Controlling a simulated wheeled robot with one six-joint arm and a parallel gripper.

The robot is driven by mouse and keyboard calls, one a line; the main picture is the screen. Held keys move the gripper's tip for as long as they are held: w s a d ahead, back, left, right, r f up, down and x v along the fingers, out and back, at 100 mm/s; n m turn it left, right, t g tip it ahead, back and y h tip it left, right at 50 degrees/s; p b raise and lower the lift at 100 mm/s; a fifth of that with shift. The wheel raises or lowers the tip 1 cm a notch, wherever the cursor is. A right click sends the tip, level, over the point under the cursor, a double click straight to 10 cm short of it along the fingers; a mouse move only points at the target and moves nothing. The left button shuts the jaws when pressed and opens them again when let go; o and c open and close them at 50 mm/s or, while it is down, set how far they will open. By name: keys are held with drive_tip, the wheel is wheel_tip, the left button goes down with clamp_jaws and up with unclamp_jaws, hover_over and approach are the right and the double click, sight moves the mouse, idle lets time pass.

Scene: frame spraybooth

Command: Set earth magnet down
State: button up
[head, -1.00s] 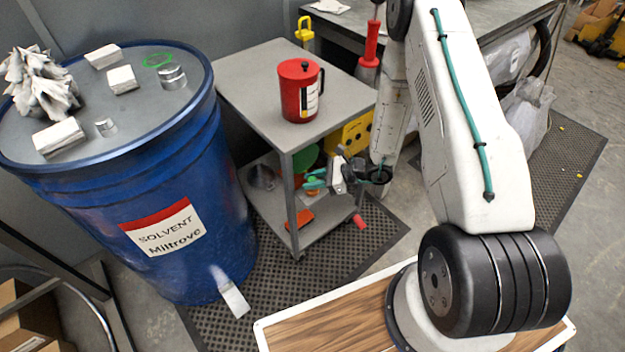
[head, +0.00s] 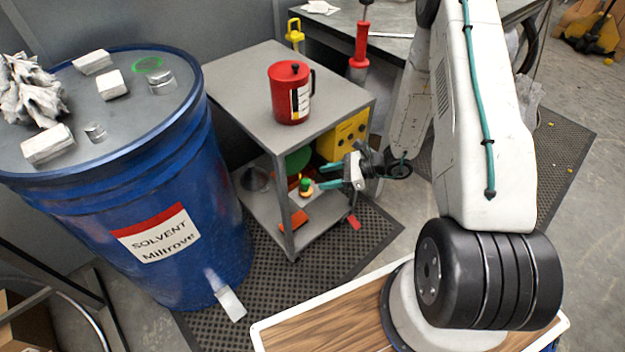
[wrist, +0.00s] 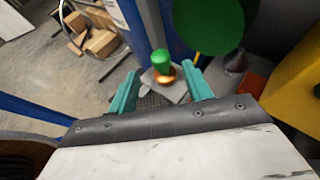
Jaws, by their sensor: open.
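The earth magnet, which I take to be the small piece with a green knob and a copper-orange base (head: 306,186), stands upright on the lower shelf of the grey cart (head: 287,205). In the wrist view the magnet (wrist: 161,62) is near the shelf's corner, just beyond and between the teal fingertips. My gripper (head: 326,175) is open and empty, to the right of the magnet with a small gap in the head view. Its fingers point toward the magnet.
A large green disc (head: 298,160), a grey funnel (head: 255,180), an orange item (head: 298,220) and a yellow box (head: 345,137) crowd the lower shelf. A red can (head: 288,95) stands on top. The blue solvent drum (head: 170,215) is left of the cart.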

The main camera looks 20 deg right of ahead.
drive_tip(key=s+a+r+n+g+h, duration=0.1)
drive_tip(key=s+a+r+n+g, duration=0.15)
drive_tip(key=r+n, duration=0.45)
drive_tip(key=s+a+r+n+g+h, duration=0.15)
drive_tip(key=s+r, duration=0.25)
drive_tip(key=r, duration=0.7)
drive_tip(key=s+a+r+n+g, duration=0.1)
drive_tip(key=s+r+n+g, duration=0.3)
drive_tip(key=r, duration=0.5)
drive_tip(key=s+d+r+n+t+h, duration=0.2)
drive_tip(key=s+r+n+h, duration=0.7)
drive_tip(key=s, duration=0.7)
drive_tip(key=shift+s+r+n+t+h, duration=0.3)
drive_tip(key=shift+r+n+t, duration=0.5)
drive_tip(key=shift+r, duration=1.4)
drive_tip(key=shift+w, duration=0.1)
